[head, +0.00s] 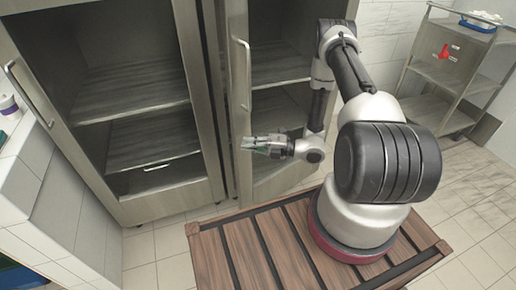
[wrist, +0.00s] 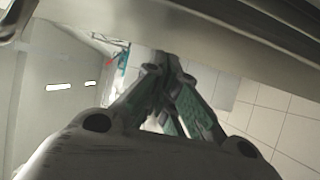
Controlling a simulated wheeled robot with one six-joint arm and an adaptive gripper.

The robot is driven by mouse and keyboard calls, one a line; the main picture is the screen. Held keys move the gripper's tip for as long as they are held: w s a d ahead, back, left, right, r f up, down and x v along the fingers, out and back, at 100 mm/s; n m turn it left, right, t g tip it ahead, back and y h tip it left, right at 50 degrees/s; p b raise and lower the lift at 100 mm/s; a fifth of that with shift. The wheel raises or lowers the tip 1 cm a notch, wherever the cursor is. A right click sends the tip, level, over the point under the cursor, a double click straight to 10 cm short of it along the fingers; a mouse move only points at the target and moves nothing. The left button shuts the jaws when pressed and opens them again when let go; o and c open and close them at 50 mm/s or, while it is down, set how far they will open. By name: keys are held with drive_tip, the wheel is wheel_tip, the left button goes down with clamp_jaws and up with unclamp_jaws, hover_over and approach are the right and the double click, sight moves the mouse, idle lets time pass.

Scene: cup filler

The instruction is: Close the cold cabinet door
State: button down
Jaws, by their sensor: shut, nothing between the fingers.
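The cold cabinet (head: 207,110) is a tall steel unit in the head view, with dark shelves showing in two bays. Its right door (head: 243,165) has a vertical bar handle (head: 241,75) and appears slightly ajar, its handle edge standing out. The left door has a bar handle (head: 30,92) at its left edge and looks shut. My gripper (head: 248,142) is in front of the right door, below its handle, pointing left. In the wrist view my gripper (wrist: 163,58) is shut and empty. Its tips are close to a steel band (wrist: 190,35); I cannot tell whether they touch.
A slatted wooden platform (head: 265,258) lies on the tiled floor in front of the cabinet. A steel shelf rack (head: 450,80) with a red item (head: 444,52) stands at the right. A white tiled counter (head: 30,175) is at the left. Tiled floor at the right is clear.

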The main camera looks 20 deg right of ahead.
drive_tip(key=shift+w+a, duration=0.1)
drive_tip(key=shift+w, duration=0.35)
